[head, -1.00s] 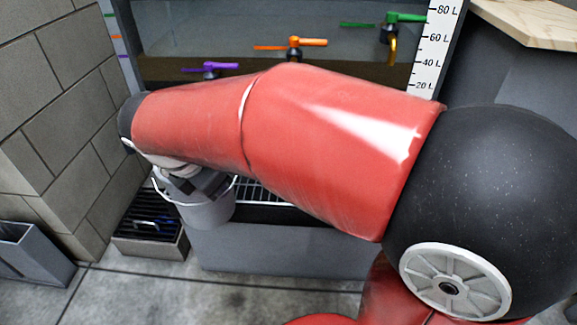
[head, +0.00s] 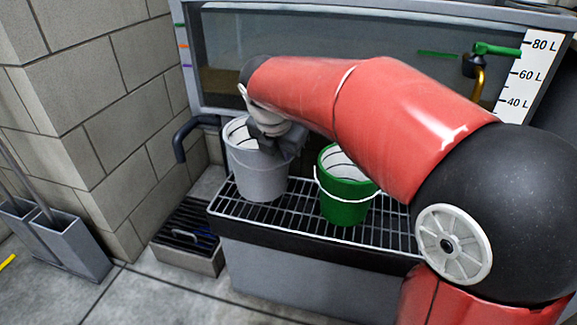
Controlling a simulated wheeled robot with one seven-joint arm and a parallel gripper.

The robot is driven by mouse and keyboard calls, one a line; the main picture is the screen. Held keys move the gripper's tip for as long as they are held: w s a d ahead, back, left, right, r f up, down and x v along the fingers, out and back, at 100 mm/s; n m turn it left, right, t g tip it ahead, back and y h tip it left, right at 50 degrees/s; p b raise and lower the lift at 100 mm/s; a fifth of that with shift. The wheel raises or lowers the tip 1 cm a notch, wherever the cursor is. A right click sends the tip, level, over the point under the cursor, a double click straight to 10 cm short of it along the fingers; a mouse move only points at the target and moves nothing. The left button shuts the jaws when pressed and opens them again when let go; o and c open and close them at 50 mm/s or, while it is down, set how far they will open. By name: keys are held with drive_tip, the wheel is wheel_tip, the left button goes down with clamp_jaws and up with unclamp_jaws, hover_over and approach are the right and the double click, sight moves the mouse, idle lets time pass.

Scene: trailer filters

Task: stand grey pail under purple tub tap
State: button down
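The grey pail (head: 258,178) is upright over the left end of the metal grate (head: 300,215). I cannot tell whether its base touches the bars. My gripper (head: 275,138) is at the pail's right rim and seems shut on it; the fingertips are partly hidden. The purple tap is not visible; my red arm covers the tank front where it was seen earlier. The tank (head: 225,55) stands behind the grate.
A green pail (head: 345,200) stands on the grate right of the grey pail. A green tap (head: 497,50) with a brass spout is at upper right. A dark bent pipe (head: 186,138) is left of the grey pail. A low box with a black grille (head: 190,225) sits on the floor.

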drive_tip(key=w, duration=0.1)
drive_tip(key=w+d, duration=0.1)
drive_tip(key=w, duration=0.1)
drive_tip(key=shift+w+d+f, duration=0.1)
drive_tip(key=shift+w, duration=0.05)
drive_tip(key=shift+s+f+b, duration=0.2)
drive_tip(key=shift+f+b, duration=0.15)
drive_tip(key=shift+f, duration=0.35)
drive_tip(key=shift+w+f+b, duration=0.2)
drive_tip(key=shift+f+b, duration=0.25)
drive_tip(key=shift+f, duration=0.9)
drive_tip(key=shift+w+f+b, duration=0.2)
drive_tip(key=shift+f+b, duration=0.25)
drive_tip(key=shift+f, duration=0.95)
drive_tip(key=c, duration=1.6)
unclamp_jaws()
